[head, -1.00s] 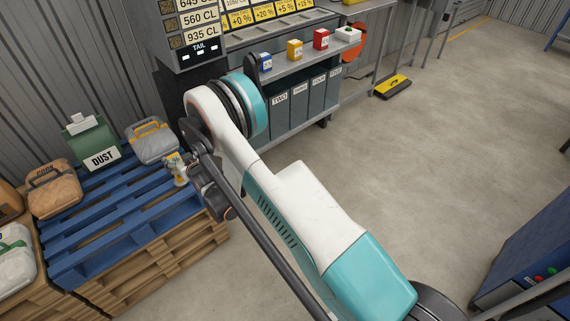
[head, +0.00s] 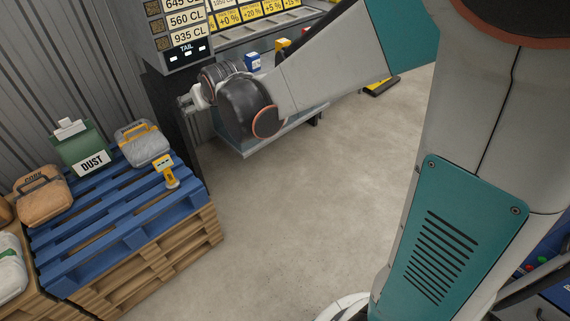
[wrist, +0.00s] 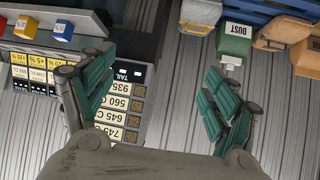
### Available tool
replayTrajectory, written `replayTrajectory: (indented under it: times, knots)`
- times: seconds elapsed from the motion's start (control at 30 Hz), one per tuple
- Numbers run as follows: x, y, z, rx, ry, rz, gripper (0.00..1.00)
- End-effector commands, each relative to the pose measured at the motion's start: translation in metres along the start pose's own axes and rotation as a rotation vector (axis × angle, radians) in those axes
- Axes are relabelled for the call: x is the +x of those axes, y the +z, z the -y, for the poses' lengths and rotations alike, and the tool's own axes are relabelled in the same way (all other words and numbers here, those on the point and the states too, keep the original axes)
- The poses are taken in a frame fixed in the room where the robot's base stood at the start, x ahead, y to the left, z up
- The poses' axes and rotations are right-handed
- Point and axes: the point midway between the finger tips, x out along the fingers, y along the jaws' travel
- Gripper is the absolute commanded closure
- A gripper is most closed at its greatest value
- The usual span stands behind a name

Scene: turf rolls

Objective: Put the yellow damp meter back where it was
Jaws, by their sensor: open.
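The yellow damp meter (head: 165,171) stands upright on the blue pallet (head: 118,231), near its right edge and in front of a grey bag with yellow trim (head: 144,144). My gripper (head: 187,102) is up and to the right of the meter in the head view, in front of the grey price display, clear of the meter. In the wrist view my gripper (wrist: 160,68) shows two green-padded fingers spread wide with nothing between them. The meter does not show in the wrist view.
A green DUST box (head: 82,151) and a brown bag (head: 44,194) stand on the stacked pallets at left. A price display (head: 182,28) is behind my gripper, with a blue box (head: 252,62) on the counter. The floor right of the pallets is clear.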

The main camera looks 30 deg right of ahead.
Motion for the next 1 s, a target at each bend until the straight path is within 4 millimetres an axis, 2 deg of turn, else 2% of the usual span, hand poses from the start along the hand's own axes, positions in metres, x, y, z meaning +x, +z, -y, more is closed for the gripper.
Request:
replayTrajectory:
  times: [0.03, 0.27, 0.47, 0.6, 0.8, 1.0]
  knots:
    - [-0.020, 0.005, -0.006, 0.005, 0.006, 0.016, 0.19]
    - [-0.100, 0.038, -0.024, 0.026, 0.029, 0.091, 0.19]
    - [-0.162, 0.080, -0.035, 0.046, 0.047, 0.156, 0.19]
    - [-0.199, 0.116, -0.040, 0.060, 0.058, 0.203, 0.19]
    - [-0.237, 0.164, -0.044, 0.077, 0.070, 0.258, 0.19]
    - [-0.252, 0.186, -0.044, 0.085, 0.075, 0.284, 0.19]
